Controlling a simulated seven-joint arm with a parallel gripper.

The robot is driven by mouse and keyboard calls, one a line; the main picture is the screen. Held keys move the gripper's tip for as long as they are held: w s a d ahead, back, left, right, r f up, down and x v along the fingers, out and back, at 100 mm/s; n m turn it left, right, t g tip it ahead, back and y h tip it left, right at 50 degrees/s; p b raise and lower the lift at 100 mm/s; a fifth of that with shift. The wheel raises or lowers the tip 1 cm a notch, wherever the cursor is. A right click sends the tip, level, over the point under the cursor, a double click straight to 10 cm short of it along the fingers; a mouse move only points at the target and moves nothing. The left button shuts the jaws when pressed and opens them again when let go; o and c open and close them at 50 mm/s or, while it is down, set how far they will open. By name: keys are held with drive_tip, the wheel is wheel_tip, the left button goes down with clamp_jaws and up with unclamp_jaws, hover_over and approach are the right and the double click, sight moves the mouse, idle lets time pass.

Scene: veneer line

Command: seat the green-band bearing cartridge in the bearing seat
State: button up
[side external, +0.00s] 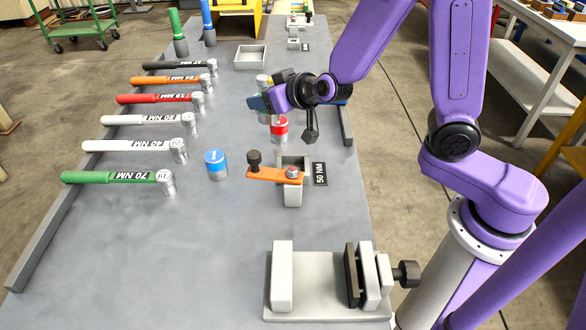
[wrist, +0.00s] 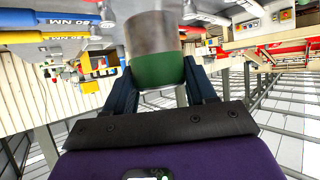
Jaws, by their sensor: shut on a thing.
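My gripper (side external: 259,102) is above the middle of the grey bench, turned to the left. In the wrist view its two dark blue fingers (wrist: 160,80) are shut on the green-band bearing cartridge (wrist: 158,45), a silver cylinder with a green band at the end near the palm. In the side view the cartridge is mostly hidden or hard to make out at the fingers. A grey block (side external: 293,195) with an opening, an orange clamp arm (side external: 270,175) and a 50 NM label stands nearer the front; I cannot tell whether it is the bearing seat. My gripper is behind and above it, apart from it.
A red-topped cylinder (side external: 279,129) stands just below my gripper, and a blue-topped one (side external: 216,165) to the left. Several torque wrenches (side external: 120,146) lie along the left. A vise (side external: 315,290) stands at the front. The front left bench is clear.

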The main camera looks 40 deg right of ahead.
drive_tip(key=shift+w+d+r+n+y, duration=0.15)
drive_tip(key=shift+w+r+n+y, duration=0.5)
drive_tip(key=shift+r+y, duration=0.25)
drive_tip(key=shift+r+n+y, duration=0.65)
drive_tip(key=shift+n+y, duration=0.35)
drive_tip(key=shift+n, duration=0.15)
drive_tip(key=shift+s+a+r+n+g+y, duration=0.15)
drive_tip(key=shift+s+r+n+g+y, duration=0.15)
drive_tip(key=shift+n+y, duration=0.25)
drive_tip(key=shift+s+a+r+n+g+y, duration=0.1)
drive_tip(key=shift+s+r+n+g+y, duration=0.1)
drive_tip(key=shift+s+n+g+y, duration=0.25)
drive_tip(key=shift+s+a+r+n+g+y, duration=0.1)
drive_tip(key=shift+s+r+n+g+y, duration=0.1)
drive_tip(key=shift+s+n+g+y, duration=0.7)
drive_tip(key=s+d+f+n+g+y, duration=0.2)
drive_tip(key=s+n+g, duration=0.25)
drive_tip(key=s, duration=0.45)
drive_tip(key=s+d+f+n+g+y, duration=0.25)
drive_tip(key=s+n+g, duration=0.2)
drive_tip(key=s, duration=0.45)
hover_over(301, 161)
drive_tip(key=a, duration=0.3)
drive_tip(key=shift+n+t, duration=0.35)
drive_tip(key=shift+n, duration=0.05)
drive_tip(key=f, duration=0.9)
drive_tip(key=shift+s+a, duration=0.2)
drive_tip(key=shift+s, duration=0.1)
drive_tip(key=shift+w+f, duration=0.1)
drive_tip(key=shift+f, duration=1.45)
